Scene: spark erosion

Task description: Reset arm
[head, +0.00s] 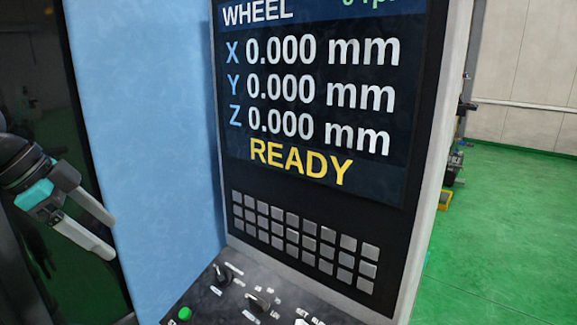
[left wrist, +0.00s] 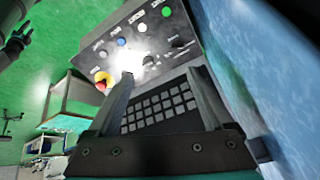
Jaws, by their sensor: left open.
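My left gripper (head: 106,234) is at the left of the head view, in front of the dark panel beside the blue wall. Its two pale fingers point right and down, spread apart with nothing between them. In the left wrist view the fingers of the left gripper (left wrist: 160,85) frame the machine's keypad (left wrist: 160,107) from a distance and touch nothing that I can see.
The control panel's screen (head: 310,90) reads READY with X, Y and Z at 0.000 mm. Below are a grey keypad (head: 305,241), a green button (head: 185,313) and knobs (head: 262,301). A red-yellow button (left wrist: 102,80) shows too. Green floor (head: 510,230) is open at right.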

